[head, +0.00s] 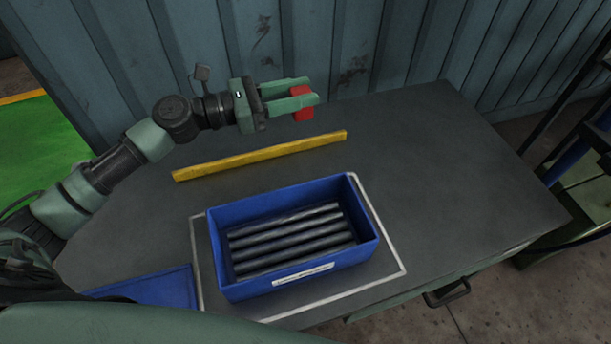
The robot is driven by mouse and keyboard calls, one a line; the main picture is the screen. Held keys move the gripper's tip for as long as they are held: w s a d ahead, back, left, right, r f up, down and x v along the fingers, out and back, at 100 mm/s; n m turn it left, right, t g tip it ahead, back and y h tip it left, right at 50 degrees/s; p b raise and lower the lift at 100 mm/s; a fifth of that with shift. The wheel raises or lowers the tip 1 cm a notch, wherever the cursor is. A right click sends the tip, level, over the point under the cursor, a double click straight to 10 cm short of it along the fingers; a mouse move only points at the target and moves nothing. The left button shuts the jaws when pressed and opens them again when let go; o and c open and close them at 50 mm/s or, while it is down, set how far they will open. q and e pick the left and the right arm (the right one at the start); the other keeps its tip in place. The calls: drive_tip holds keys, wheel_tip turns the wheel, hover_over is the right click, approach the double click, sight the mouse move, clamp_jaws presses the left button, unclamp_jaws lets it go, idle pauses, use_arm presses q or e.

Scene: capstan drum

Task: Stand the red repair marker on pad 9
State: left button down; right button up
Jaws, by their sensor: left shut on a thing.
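The red repair marker (302,103) is a small red block near the top middle of the head view. My left gripper (303,93) is shut on it, with one green finger on each side, and holds it over the far part of the dark table. The fingers hide part of the marker. I cannot see pad 9 or any numbered pad in this view. My right gripper is not in view.
A blue bin (290,283) with several dark rods stands inside a white outline on the table (450,170). A yellow bar (260,156) lies behind it. A blue tray (150,290) is at lower left. A corrugated wall (340,40) rises behind. The table's right side is clear.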

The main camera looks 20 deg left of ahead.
use_arm(q)
wheel_tip(320, 180, down, 19)
drive_tip(key=shift+d+r+b, duration=0.1)
drive_tip(key=shift+r+b, duration=0.05)
drive_tip(key=shift+b, duration=0.65)
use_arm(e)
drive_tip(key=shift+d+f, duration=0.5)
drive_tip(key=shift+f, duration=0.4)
use_arm(q)
drive_tip(key=shift+s, duration=0.1)
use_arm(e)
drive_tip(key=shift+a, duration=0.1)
use_arm(q)
drive_tip(key=shift+f, duration=0.2)
drive_tip(key=c, duration=0.9)
unclamp_jaws()
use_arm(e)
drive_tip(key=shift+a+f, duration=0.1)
use_arm(q)
drive_tip(key=shift+r, duration=0.15)
